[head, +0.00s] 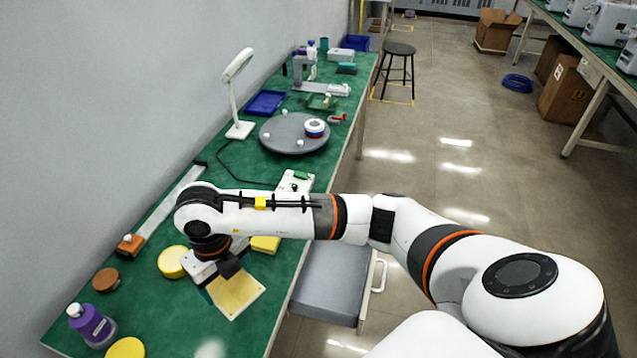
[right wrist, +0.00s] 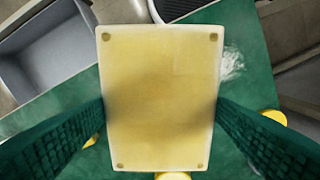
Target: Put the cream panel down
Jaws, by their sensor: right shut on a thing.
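The cream panel (head: 238,294) is a flat rectangle with a small round mark in each corner. It lies over the near part of the green table (head: 185,325). My right gripper (head: 222,272) is shut on the panel. In the right wrist view the panel (right wrist: 158,95) sits between the two dark green ribbed fingers, one at each long side. The gap between panel and table top is hard to judge. My left gripper is in neither view.
Yellow discs (head: 172,262) and a yellow block (head: 266,244) are close by. A brown disc (head: 105,280) and a purple bottle (head: 91,326) stand at left. A grey open drawer (head: 330,275) juts from the right edge. A round turntable (head: 285,135) is farther back.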

